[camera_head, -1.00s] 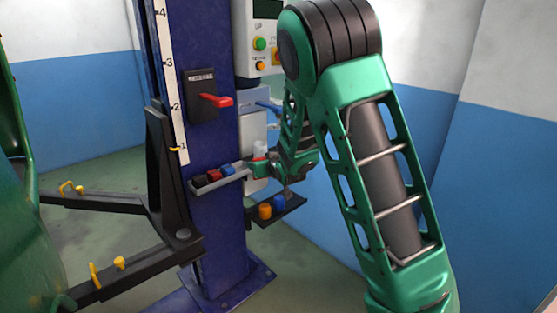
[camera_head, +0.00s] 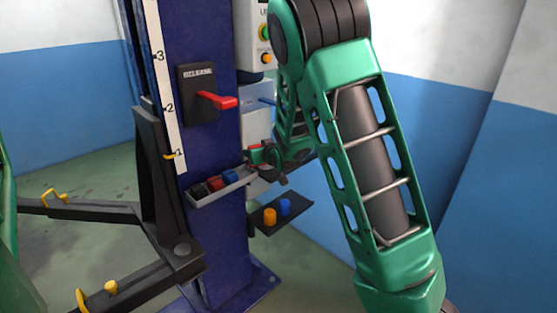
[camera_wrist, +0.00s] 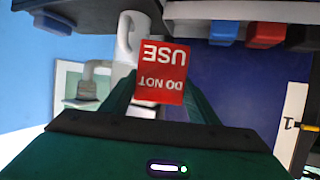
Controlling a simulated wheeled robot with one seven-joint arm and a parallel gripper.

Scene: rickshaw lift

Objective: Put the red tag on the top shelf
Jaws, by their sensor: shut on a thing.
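The red tag (camera_wrist: 163,72), printed "DO NOT USE", shows upside down in the wrist view. It is in the jaws of my gripper (camera_head: 257,156), which is shut on it. In the head view, my gripper is just above the right end of the upper grey shelf (camera_head: 216,191). The wrist view shows this shelf (camera_wrist: 285,11) at the upper right, apart from the tag. In the head view the tag is too small to make out clearly.
The upper shelf holds black, red and blue pieces at its left and middle. A dark lower shelf (camera_head: 294,219) carries an orange and a blue piece. A red release lever (camera_head: 216,101) sticks out above. A white rounded object (camera_wrist: 129,35) is behind the tag.

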